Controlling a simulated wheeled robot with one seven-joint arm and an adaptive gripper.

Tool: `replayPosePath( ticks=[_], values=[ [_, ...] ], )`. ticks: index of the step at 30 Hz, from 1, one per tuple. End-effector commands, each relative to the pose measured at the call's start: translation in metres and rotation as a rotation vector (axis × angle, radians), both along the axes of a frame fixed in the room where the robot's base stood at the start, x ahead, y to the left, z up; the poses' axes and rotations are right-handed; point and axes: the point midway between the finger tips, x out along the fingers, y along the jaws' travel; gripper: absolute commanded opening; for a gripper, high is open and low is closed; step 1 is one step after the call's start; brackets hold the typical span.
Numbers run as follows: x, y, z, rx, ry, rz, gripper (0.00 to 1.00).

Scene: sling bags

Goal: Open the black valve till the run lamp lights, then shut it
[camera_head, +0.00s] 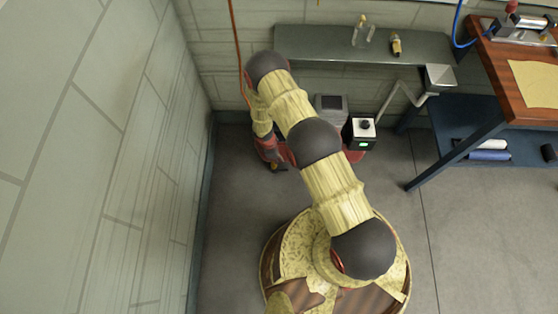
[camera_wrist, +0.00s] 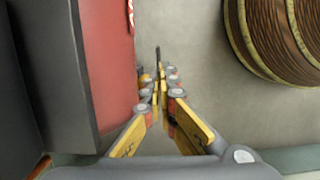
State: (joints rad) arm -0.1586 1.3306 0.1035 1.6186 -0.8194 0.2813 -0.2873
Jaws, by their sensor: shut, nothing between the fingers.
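A black box (camera_head: 361,138) with a dark knob on its pale top stands beside my arm in the head view. A small lamp (camera_head: 362,144) on its front glows green. A red body (camera_head: 354,156) shows partly behind my arm; a red surface (camera_wrist: 108,60) fills the left of the wrist view. My gripper (camera_wrist: 158,82) is shut and empty, close beside that red surface. A small brass-coloured part (camera_wrist: 144,80) shows just left of the fingers. I cannot clearly make out the black valve. In the head view my gripper (camera_head: 274,165) is low near the floor, partly hidden.
A grey box with a dark screen (camera_head: 331,107) stands behind my arm. A shelf (camera_head: 300,43) runs along the back wall. A wooden bench (camera_head: 500,60) stands at the right, with rolls on its lower shelf. Floor (camera_head: 230,230) is clear at left.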

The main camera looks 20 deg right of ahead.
Motion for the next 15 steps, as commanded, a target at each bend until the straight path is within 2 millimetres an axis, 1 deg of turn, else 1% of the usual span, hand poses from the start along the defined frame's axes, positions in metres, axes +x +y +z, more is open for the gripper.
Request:
replayPosePath(
  ticks=[1,6,12,15],
  values=[
    [-0.002,-0.003,-0.015,0.0,0.001,-0.002,0.0],
    [-0.004,-0.01,-0.048,0.0,0.001,-0.001,0.0],
    [-0.006,-0.018,-0.082,0.0,0.001,-0.001,0.0],
    [-0.007,-0.02,-0.094,0.0,0.001,0.001,0.0]
  ],
)
